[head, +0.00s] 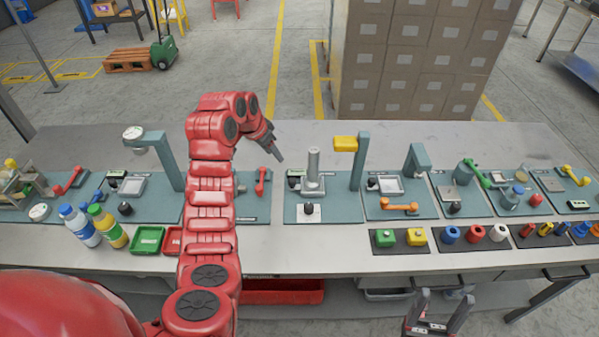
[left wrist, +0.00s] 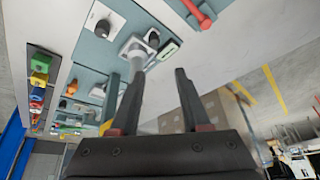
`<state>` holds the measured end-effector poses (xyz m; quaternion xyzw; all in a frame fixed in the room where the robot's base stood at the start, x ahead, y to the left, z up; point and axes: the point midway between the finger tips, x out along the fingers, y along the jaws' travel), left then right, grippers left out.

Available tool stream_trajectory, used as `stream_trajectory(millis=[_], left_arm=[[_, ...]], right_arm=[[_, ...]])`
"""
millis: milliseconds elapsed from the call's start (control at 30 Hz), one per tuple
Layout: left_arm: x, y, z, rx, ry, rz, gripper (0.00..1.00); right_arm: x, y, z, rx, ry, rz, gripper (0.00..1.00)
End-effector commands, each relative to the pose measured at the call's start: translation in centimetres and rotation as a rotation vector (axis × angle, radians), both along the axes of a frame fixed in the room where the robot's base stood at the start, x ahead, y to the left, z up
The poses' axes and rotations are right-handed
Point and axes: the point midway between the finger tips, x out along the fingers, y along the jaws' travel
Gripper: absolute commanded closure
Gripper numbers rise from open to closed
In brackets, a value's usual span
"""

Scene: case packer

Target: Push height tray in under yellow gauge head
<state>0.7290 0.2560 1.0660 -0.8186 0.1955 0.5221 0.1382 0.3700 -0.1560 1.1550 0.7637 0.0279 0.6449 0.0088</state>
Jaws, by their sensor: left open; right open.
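The yellow gauge head (head: 345,143) sits on a teal post at the middle of the bench; part of it seems to show in the left wrist view (left wrist: 105,127). Left of the post, a grey metal tray (head: 312,188) carries an upright grey cylinder (head: 313,164); I take this as the height tray. A black knob (head: 308,208) stands before it on a white square. The tray also shows in the left wrist view (left wrist: 137,45). My left gripper (head: 278,154) is open and empty, above and left of the tray. My right gripper (head: 434,305) is open, below the bench's front edge.
A red lever (head: 262,181) stands left of the tray, and an orange handle (head: 399,207) lies right of the post. A round gauge on a teal post (head: 163,160) is further left. Coloured blocks and knobs line the front right. The bench's back strip is clear.

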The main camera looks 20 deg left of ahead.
Motion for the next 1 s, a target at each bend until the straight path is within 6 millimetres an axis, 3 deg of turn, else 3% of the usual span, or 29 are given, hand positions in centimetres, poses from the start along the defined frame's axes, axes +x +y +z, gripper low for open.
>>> stream_trajectory(millis=[100, 267, 433, 533, 633, 800, 1000], left_arm=[[-1.0, -0.1, 0.4, -0.003, 0.044, -0.022, 0.53], [-0.9, -0.3, -0.9, -0.005, 0.051, -0.024, 0.53], [-0.1, -0.6, -3.0, -0.004, 0.046, -0.024, 0.53], [0.8, -1.1, -5.6, -0.005, 0.045, -0.024, 0.53], [1.5, -1.8, -6.6, -0.006, 0.052, -0.025, 0.53], [2.7, -2.4, -10.1, -0.004, 0.053, -0.024, 0.53], [3.7, -2.9, -12.9, -0.003, 0.049, -0.023, 0.53]], right_arm=[[0.0, 0.0, -0.1, 0.0, 0.0, 0.0, 0.31], [0.0, 0.0, -1.3, 0.0, 0.0, 0.0, 0.31], [0.0, 0.0, -3.6, 0.0, 0.0, 0.0, 0.31], [0.0, 0.0, -5.6, 0.0, 0.0, 0.0, 0.31], [0.0, 0.0, -3.4, 0.0, 0.0, 0.0, 0.31], [0.0, 0.0, -2.3, 0.0, 0.0, 0.0, 0.31], [0.0, 0.0, -1.4, 0.0, 0.0, 0.0, 0.31]])
